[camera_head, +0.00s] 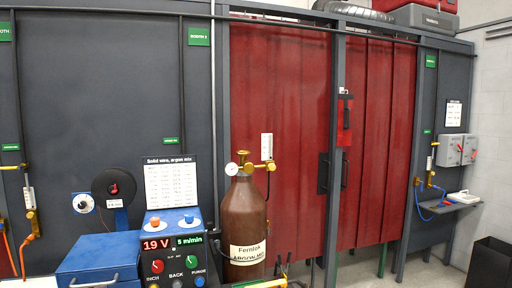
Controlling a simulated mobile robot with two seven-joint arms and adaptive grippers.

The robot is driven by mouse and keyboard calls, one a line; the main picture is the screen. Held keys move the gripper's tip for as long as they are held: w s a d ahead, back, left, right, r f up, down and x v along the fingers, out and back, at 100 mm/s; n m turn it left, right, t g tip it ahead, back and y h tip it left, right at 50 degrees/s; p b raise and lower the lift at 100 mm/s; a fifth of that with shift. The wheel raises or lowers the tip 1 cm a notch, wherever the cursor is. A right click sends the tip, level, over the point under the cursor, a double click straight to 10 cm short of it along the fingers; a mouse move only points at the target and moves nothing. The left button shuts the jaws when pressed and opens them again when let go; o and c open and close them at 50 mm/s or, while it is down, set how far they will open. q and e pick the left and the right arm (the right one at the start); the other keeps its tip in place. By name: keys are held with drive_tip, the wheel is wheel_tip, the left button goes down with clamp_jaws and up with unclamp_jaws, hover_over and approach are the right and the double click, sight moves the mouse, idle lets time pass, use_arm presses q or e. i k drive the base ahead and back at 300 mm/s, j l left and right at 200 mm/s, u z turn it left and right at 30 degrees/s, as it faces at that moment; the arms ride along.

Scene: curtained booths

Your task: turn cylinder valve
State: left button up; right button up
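A tall brown gas cylinder (243,218) stands upright in the middle of the head view, with a label that reads "Fernlok ARGON MI…". On its top is a brass valve and regulator (250,167) with a round white gauge (232,169) on the left side. A clear upright flow tube (267,146) rises from the regulator. The cylinder's lower end is cut off by the frame. Neither of my grippers shows in this view.
A welding feeder (172,250) reading "19 V" and "5 m/min" stands left of the cylinder, with a blue box (98,262) beside it. Red curtains (280,90) hang behind. A small shelf (452,204) and black bin (491,264) are at right.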

sight(243, 154)
drive_tip(key=i+l+z, duration=0.85)
drive_tip(key=i, duration=0.25)
drive_tip(key=i+l+z, duration=0.1)
drive_tip(key=i+z, duration=0.3)
drive_tip(key=i, duration=0.2)
drive_tip(key=i+z, duration=0.45)
drive_tip(key=i, duration=0.15)
